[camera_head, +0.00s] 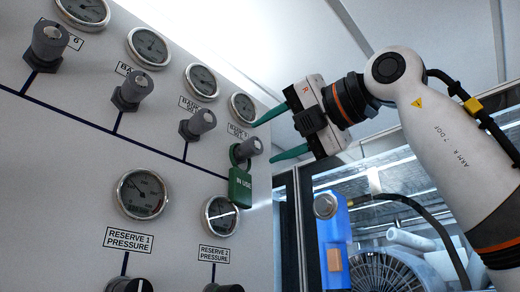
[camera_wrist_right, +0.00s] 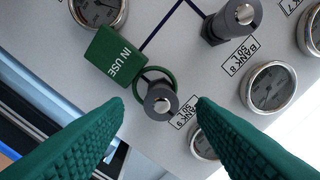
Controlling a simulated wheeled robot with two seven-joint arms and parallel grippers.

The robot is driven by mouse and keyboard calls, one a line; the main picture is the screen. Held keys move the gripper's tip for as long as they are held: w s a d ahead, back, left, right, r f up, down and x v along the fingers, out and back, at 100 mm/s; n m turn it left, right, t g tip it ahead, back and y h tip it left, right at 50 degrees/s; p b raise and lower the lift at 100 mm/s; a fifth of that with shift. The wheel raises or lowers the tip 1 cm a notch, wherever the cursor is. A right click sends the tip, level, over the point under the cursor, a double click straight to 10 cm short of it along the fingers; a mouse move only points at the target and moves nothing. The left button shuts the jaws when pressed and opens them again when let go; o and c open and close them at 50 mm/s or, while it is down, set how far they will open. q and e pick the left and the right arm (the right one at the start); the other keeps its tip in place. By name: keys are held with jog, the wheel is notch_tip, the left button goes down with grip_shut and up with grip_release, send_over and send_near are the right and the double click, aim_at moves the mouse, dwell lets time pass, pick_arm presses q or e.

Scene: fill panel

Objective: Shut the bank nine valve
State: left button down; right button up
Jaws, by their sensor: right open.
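The bank nine valve (camera_head: 247,150) is a grey knob at the right end of the upper row on the panel. A green "IN USE" tag (camera_head: 240,187) hangs from it by a green ring. In the right wrist view the valve (camera_wrist_right: 161,103) sits between the fingers, a little beyond their tips, with the tag (camera_wrist_right: 115,57) to its upper left. My right gripper (camera_head: 271,138) is open, its green fingers one above and one below the valve's level, just right of it and apart from it. My left gripper is not in view.
The bank 8 valve (camera_head: 198,124) stands to the left, with a gauge (camera_head: 243,106) above the bank nine valve. Reserve gauges (camera_head: 220,215) are below. A blue box (camera_head: 334,235) and a fan-like grille (camera_head: 380,270) stand behind, right of the panel.

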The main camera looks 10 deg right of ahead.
jog(key=b+v, duration=0.1)
jog(key=v, duration=0.7)
